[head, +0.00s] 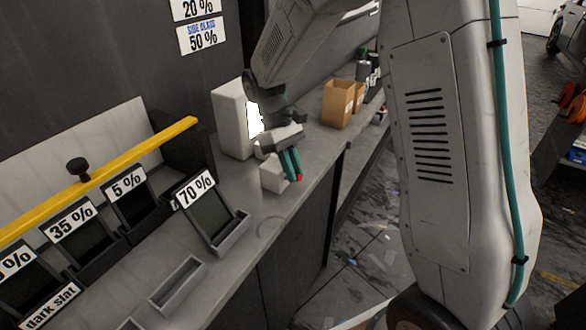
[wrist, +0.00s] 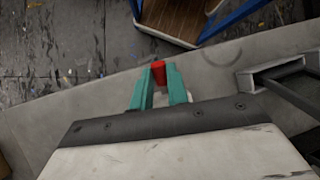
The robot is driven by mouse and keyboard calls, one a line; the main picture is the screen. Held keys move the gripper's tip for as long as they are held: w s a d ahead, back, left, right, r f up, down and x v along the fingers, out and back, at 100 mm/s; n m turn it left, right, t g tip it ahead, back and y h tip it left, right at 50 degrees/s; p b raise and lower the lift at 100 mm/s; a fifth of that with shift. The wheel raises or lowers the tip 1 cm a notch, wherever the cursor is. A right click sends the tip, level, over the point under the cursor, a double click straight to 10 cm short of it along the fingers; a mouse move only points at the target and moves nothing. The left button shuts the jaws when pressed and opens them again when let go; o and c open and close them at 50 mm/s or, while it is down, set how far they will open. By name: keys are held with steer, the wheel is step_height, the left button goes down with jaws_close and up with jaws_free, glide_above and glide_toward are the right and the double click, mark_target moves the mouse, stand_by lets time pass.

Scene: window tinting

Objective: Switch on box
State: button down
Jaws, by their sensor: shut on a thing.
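My gripper (head: 293,165) is over the front edge of the grey counter, with teal fingers pointing down. It is shut on a small red piece (head: 299,177) at its fingertips. In the wrist view the red piece (wrist: 158,70) shows between the tips of my gripper (wrist: 161,76). A small white box (head: 271,176) stands on the counter just left of the fingers and is partly hidden by them. Whether the red piece is part of it, I cannot tell. A taller white box (head: 230,120) with a bright white face stands behind, partly covered by my arm.
The counter (head: 265,215) has a tilted 70 % sample (head: 208,211) in a holder and an empty grey tray (head: 177,285) at left. A yellow bar (head: 130,160) runs above other samples. Cardboard boxes (head: 337,104) stand further back. The counter between holder and white box is clear.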

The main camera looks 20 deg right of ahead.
steer(key=c, duration=1.4)
jaws_free()
steer(key=shift+o, duration=0.2)
steer(key=v, duration=0.7)
steer(key=shift+w+a+r, duration=0.1)
steer(key=shift+w+r, duration=0.05)
steer(key=shift+r, duration=0.2)
steer(key=s+d+r+m+t, duration=0.1)
steer(key=s+r+m+t, duration=0.1)
steer(key=s, duration=0.7)
steer(key=s+d+r+m+t+y, duration=0.1)
steer(key=s+d+r+m+t, duration=0.1)
steer(key=s, duration=0.7)
steer(key=s+d+r+m+t, duration=0.1)
steer(key=s+r+m+t, duration=0.1)
steer(key=s, duration=0.7)
steer(key=shift+s+d+r+m+t, duration=0.4)
steer(key=shift+r+t, duration=0.2)
steer(key=shift+r, duration=0.2)
